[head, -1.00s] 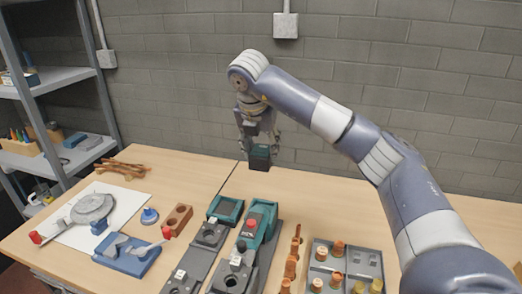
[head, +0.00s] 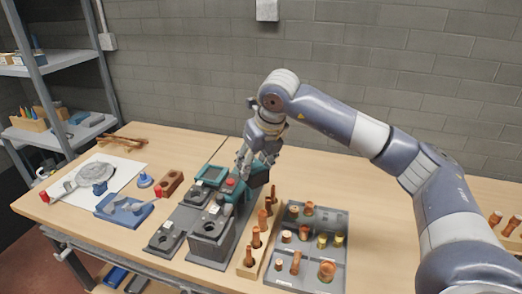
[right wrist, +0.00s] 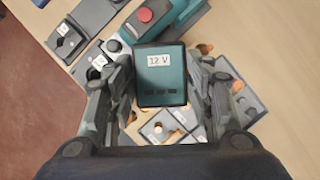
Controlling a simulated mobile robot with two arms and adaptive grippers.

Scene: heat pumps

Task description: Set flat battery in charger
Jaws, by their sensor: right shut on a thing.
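My right gripper (head: 262,160) is shut on a dark, teal-sided battery (head: 259,177). In the right wrist view the battery (right wrist: 161,75) lies between the fingers with a "12 V" label facing the camera. In the head view it is just right of a teal unit with a red button (head: 231,183); I cannot tell whether they touch. Grey docks stand in front: a low one (head: 166,237) at left and a taller block (head: 210,232). A teal box with a screen (head: 212,175) stands behind the low dock. Which is the charger is unclear. My left gripper is not in view.
A wooden block with copper-coloured pieces (head: 248,265) and a grey tray (head: 338,240) of fittings lie right of the docks. A blue fixture (head: 125,212), a brown block (head: 171,183) and a white sheet (head: 70,210) lie left. The table behind the tray is clear.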

